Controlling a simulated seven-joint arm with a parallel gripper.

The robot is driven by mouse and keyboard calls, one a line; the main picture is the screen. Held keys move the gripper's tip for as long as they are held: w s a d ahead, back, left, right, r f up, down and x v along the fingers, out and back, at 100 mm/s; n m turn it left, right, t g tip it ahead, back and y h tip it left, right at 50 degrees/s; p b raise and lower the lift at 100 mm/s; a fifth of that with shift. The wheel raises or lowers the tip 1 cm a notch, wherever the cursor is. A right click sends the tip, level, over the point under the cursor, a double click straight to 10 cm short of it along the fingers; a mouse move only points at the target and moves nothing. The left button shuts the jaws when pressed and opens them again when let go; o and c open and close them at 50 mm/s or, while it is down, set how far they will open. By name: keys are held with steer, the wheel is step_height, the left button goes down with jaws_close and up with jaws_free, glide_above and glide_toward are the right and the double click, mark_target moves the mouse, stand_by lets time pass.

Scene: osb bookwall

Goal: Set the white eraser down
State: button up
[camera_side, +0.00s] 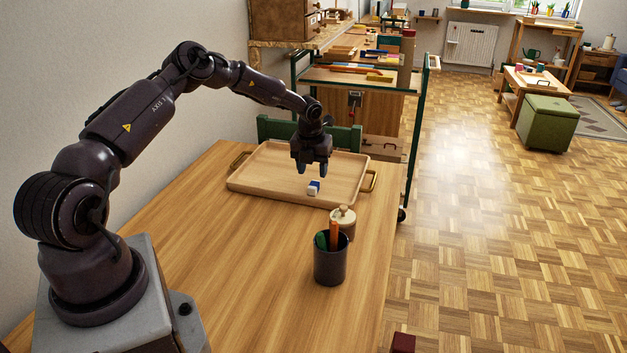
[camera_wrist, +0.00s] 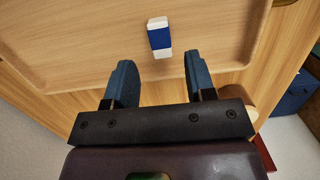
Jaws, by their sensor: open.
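The white eraser (camera_side: 313,188) has a blue sleeve and lies on the wooden tray (camera_side: 245,186), near the tray's front edge. In the wrist view the eraser (camera_wrist: 160,38) lies on the tray floor, beyond the fingertips and between their lines, with its white ends and blue middle showing. My gripper (camera_side: 313,170) is open and empty above the tray, just above the eraser in the side view. Its two blue-grey fingers (camera_wrist: 158,72) are apart in the wrist view, with nothing between them. The eraser is apart from both fingers.
A dark pen cup (camera_side: 331,262) with an orange and a green item stands in front of the tray. A lidded wooden jar (camera_side: 344,220) stands between cup and tray. The tray has brass handles (camera_side: 369,181). The near table (camera_side: 230,280) is mostly clear.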

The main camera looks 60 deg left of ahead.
mark_target(312, 188)
steer(key=s+d+r+n+y, duration=0.1)
steer(key=s+d+r+n, duration=0.2)
steer(key=d+r, duration=0.4)
steer(key=s+d+r+n, duration=0.2)
steer(key=d+r+n, duration=0.2)
steer(key=r, duration=0.5)
steer(key=s+d+r+n+y, duration=0.1)
steer(key=s+d+r+n, duration=0.2)
steer(key=d+r, duration=0.4)
steer(key=s+d+r+n+t+h, duration=0.1)
steer(key=s+d+n, duration=0.2)
steer(key=s+n, duration=0.2)
steer(key=s+d+r+n+t+h, duration=0.1)
steer(key=s+d+r+n, duration=0.1)
steer(key=s+n, duration=0.4)
steer(key=s+d+r+n+t+h, duration=0.1)
steer(key=s+d+n, duration=0.3)
steer(key=s, duration=0.6)
steer(key=shift+d+r+n+t, duration=0.2)
steer(key=shift+r+n+t, duration=0.5)
steer(key=shift+n, duration=0.4)
steer(key=shift+r, duration=0.1)
